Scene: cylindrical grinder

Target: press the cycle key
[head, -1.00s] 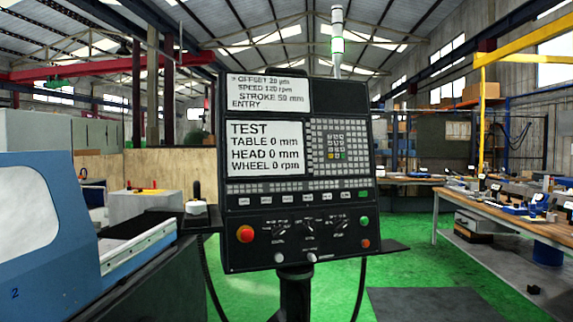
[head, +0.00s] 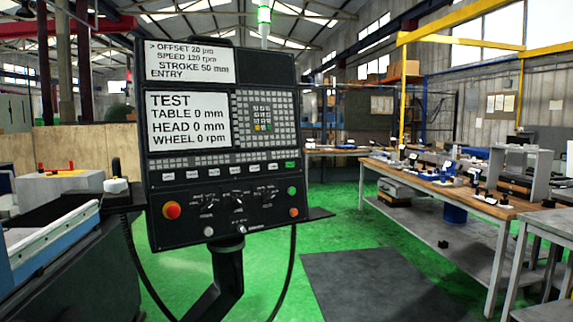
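The control panel (head: 156,200) of the grinder stands upright on a dark post, left of centre in the head view. Its upper screen (head: 190,62) reads OFFSET 20 µm, SPEED 120 rpm, STROKE 50 mm and ENTRY. The lower screen (head: 188,121) reads TEST, TABLE 0 mm, HEAD 0 mm, WHEEL 0 rpm. A row of labelled keys (head: 236,169) runs below, with a green one (head: 290,165) at its right end; the labels are too small to read. A red knob (head: 171,210), a green button (head: 292,191) and an orange button (head: 294,212) sit lower. Neither gripper is in view.
The blue and grey machine bed (head: 50,240) is at the left. A wooden workbench (head: 440,186) with tools stands at the right, and a grey table (head: 550,228) is nearer. Green floor with a dark mat (head: 370,285) lies clear between panel and bench.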

